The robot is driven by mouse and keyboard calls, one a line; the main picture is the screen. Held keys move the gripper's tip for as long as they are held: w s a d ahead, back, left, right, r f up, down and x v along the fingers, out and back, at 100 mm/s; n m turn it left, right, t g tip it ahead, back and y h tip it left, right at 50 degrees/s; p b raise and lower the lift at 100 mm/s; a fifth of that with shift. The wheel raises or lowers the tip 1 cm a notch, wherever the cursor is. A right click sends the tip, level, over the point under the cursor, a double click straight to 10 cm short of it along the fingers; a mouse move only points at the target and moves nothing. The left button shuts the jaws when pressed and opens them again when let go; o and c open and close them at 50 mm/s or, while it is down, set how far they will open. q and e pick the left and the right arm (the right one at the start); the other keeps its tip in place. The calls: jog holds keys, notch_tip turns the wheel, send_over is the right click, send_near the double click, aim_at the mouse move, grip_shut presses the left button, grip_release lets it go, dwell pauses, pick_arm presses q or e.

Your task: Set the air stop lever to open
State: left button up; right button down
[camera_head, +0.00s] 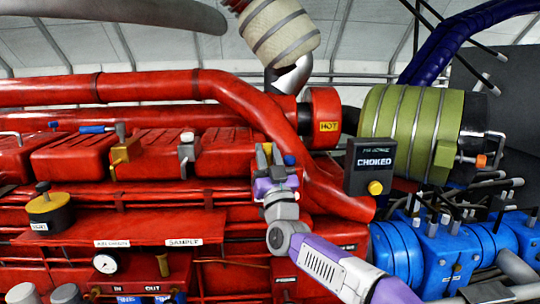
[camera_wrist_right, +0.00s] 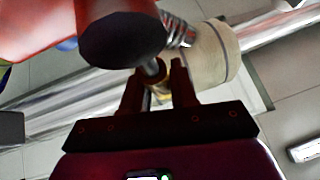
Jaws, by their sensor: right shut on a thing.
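My right gripper (camera_head: 268,155) is in front of the red engine, left of the black CHOKED box, with its fingers pointing up. In the right wrist view its two dark fingers (camera_wrist_right: 158,85) are shut around a small metal stem with a rounded end (camera_wrist_right: 155,70). This appears to be the air stop lever, but no label readable here confirms it. A small blue knob (camera_head: 290,160) shows beside the fingertips. The fingers and wrist hide most of the lever's base, and I cannot tell its setting. My left gripper is not in view.
The CHOKED box (camera_head: 370,167) with a yellow button is close to the right of the gripper. A thick red pipe (camera_head: 250,105) runs above and behind. A green banded cylinder (camera_head: 410,130) and blue pump blocks (camera_head: 440,255) stand at the right. A gauge (camera_head: 106,263) is lower left.

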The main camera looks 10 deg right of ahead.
aim_at(269, 159)
jog(key=c, duration=1)
grip_release()
jog(key=shift+o, duration=0.2)
jog(key=b+v, duration=0.1)
jog(key=v, duration=0.6)
jog(key=shift+s+f, duration=0.2)
jog(key=shift+f, duration=0.05)
